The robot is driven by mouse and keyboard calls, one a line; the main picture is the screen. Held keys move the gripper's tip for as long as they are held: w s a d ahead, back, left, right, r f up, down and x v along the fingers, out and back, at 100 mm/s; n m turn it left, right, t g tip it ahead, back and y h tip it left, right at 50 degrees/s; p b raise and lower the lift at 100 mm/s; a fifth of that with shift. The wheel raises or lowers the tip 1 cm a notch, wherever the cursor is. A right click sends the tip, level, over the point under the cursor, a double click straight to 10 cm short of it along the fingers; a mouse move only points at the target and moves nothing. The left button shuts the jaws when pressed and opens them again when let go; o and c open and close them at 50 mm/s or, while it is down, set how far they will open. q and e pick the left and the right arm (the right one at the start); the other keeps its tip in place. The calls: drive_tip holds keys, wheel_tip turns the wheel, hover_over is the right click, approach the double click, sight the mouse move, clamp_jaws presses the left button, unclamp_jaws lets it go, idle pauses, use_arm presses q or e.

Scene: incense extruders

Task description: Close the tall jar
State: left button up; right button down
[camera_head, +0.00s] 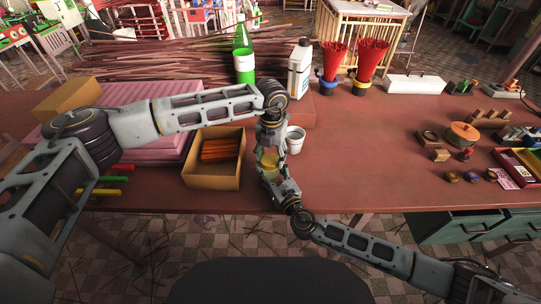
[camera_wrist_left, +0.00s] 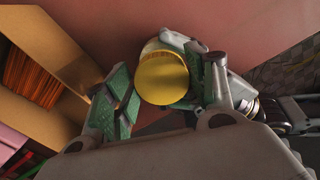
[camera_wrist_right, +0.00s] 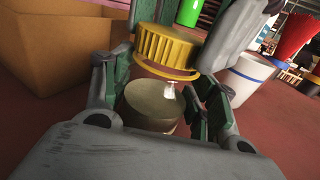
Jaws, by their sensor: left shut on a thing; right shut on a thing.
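A yellow ribbed lid (camera_wrist_right: 165,50) is held by my left gripper (camera_head: 269,154). The left wrist view shows the lid's flat round top (camera_wrist_left: 163,78) between the green-padded fingers. The tall jar (camera_wrist_right: 150,104), a dull olive cylinder, stands between the fingers of my right gripper (camera_head: 276,178), which is shut on it. In the right wrist view the lid is above the jar's top and looks apart from it, with a small pale glint between. The lid looks tilted against the jar. The jar's lower part is hidden by the right gripper.
A cardboard box (camera_head: 213,183) with orange sticks stands close on the left. A white cup (camera_head: 295,140) is just right of the grippers. A green bottle (camera_head: 242,48) and white jug (camera_head: 300,68) stand behind. The table's front edge is near; its middle right is clear.

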use_arm(q)
drive_tip(key=m, duration=0.5)
drive_tip(key=shift+d, duration=0.15)
use_arm(e)
drive_tip(key=shift+f, duration=0.1)
use_arm(q)
drive_tip(key=m, duration=0.4)
drive_tip(key=shift+s+m, duration=0.15)
drive_tip(key=shift+m, duration=0.15)
drive_tip(key=m, duration=0.5)
drive_tip(key=shift+s+m, duration=0.2)
drive_tip(key=shift+m, duration=0.1)
drive_tip(key=m, duration=0.4)
drive_tip(key=shift+s+m, duration=0.1)
drive_tip(key=shift+m, duration=0.2)
drive_tip(key=m, duration=0.4)
drive_tip(key=shift+s+m, duration=0.15)
drive_tip(key=shift+m, duration=0.15)
drive_tip(key=m, duration=0.5)
drive_tip(key=shift+a, duration=0.25)
drive_tip(key=m, duration=0.6)
drive_tip(key=shift+a, duration=0.15)
drive_tip(key=m, duration=0.4)
drive_tip(key=shift+a+m, duration=0.1)
drive_tip(key=shift+m, duration=0.3)
drive_tip(key=o, duration=0.7)
drive_tip(key=shift+f, duration=0.1)
